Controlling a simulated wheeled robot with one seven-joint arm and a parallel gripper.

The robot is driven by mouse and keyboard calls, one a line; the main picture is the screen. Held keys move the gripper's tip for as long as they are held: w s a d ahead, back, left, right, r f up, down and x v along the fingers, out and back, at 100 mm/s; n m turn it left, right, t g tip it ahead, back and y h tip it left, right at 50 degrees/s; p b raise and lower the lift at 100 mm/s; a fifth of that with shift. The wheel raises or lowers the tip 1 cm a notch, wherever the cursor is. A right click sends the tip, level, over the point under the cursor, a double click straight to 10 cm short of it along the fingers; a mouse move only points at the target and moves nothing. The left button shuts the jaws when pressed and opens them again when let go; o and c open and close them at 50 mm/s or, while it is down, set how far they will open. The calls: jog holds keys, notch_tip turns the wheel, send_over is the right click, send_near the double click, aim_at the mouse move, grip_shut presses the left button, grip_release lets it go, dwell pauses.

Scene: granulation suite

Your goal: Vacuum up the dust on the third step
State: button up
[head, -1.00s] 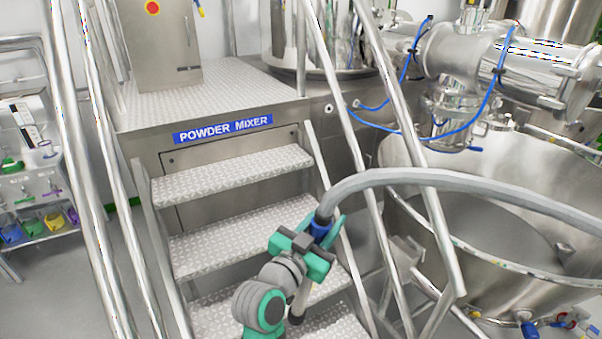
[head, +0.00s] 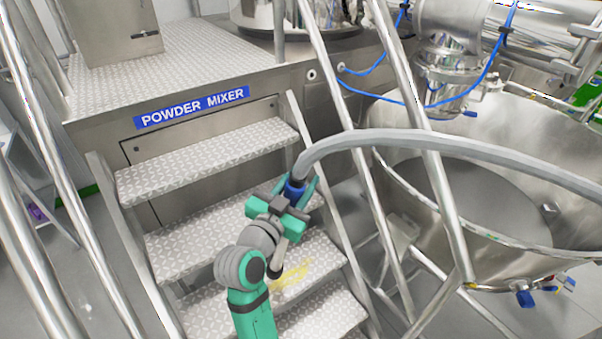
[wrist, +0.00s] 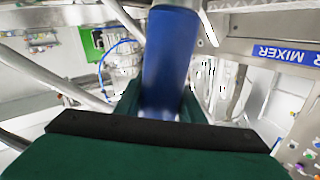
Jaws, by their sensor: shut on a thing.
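My gripper (head: 294,198) is shut on the blue cuff (head: 290,186) of a vacuum hose, over the right part of the steps. The grey hose (head: 440,146) arcs away to the right. A grey wand (head: 282,254) slants down below my gripper; its dark end is beside the yellow dust (head: 292,275). I cannot tell whether it touches the tread. The dust lies on the right part of the step (head: 205,304) that is third from the top among the visible treads. In the wrist view the blue cuff (wrist: 170,60) stands between my fingers.
Metal handrails (head: 345,110) flank the steps on both sides. A large steel bowl (head: 400,185) stands to the right. Above the steps is a platform marked POWDER MIXER (head: 193,107), with a steel cabinet (head: 112,28) on it.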

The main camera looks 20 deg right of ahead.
notch_tip(320, 180, down, 6)
dwell(0.5)
jog(key=shift+f, duration=0.1)
jog(key=w+d, duration=0.3)
jog(key=d, duration=1.3)
dwell(1.4)
jog(key=shift+s+a, duration=0.1)
dwell(0.7)
notch_tip(320, 180, up, 8)
dwell(0.6)
dwell(0.5)
